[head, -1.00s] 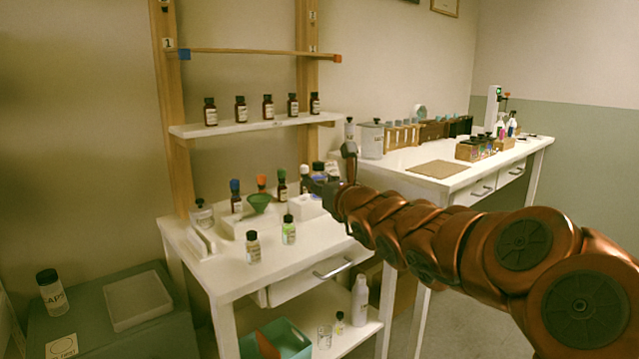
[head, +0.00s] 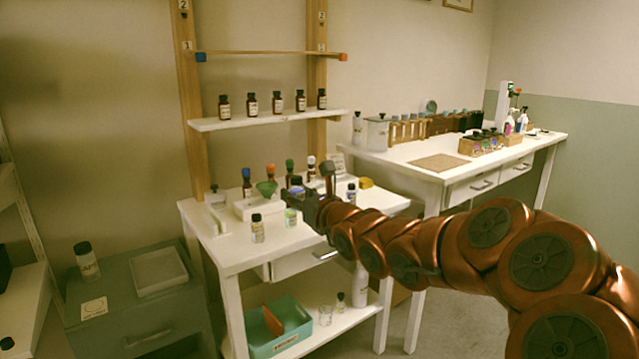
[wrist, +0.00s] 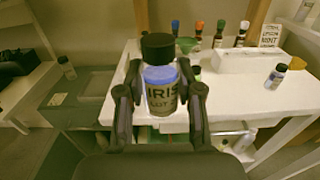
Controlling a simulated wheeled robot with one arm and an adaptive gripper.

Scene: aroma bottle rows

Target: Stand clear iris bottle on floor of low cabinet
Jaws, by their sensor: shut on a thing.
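My gripper (wrist: 160,100) is shut on the iris bottle (wrist: 161,93), a clear bottle with a black cap, bluish-violet contents and a label reading IRIS. It stands roughly upright between the fingers in the wrist view. In the head view my gripper (head: 302,197) is above the white worktable (head: 215,235), and the bottle is mostly lost among the dark fingers. A low grey-green cabinet (head: 125,310) stands left of the table and shows in the wrist view (wrist: 85,85). Its front has a handle; its inside is hidden from me.
A capped jar (head: 86,260) and a shallow tray (head: 160,271) stand on the cabinet top. Small bottles, a green funnel (head: 266,189) and a white block crowd the worktable. A teal bin (head: 275,330) sits on its lower shelf. White shelving (head: 25,300) stands far left.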

